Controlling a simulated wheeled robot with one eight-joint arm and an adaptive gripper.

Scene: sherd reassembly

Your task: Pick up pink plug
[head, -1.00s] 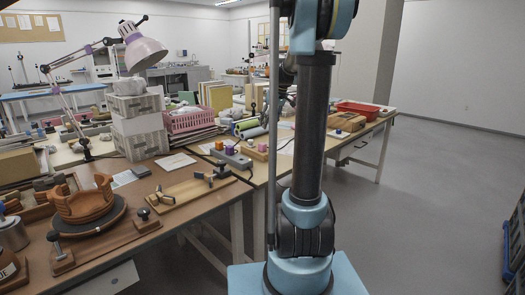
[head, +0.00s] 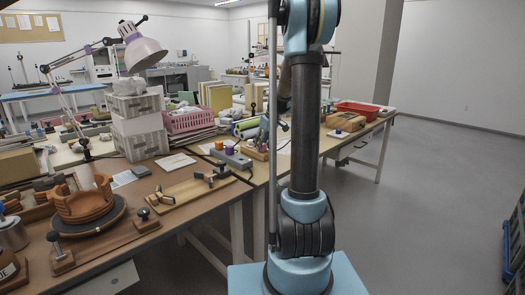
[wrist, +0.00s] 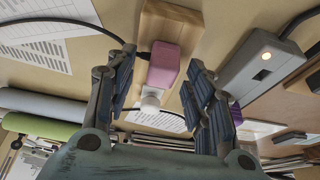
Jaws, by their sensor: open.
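My gripper (wrist: 160,72) is open, with one finger to the left of the plug and one to the right. I see a gap on each side of it. In the head view my gripper (head: 265,128) is low over the far bench, and I cannot make out the plug there.
A grey box (wrist: 262,60) with a lit lamp stands right of the plug, close to my right finger. A purple piece (wrist: 236,114) is behind that finger. A black cable (wrist: 60,20) and printed sheets (wrist: 35,45) lie to the left. Rolls (wrist: 40,128) lie at lower left.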

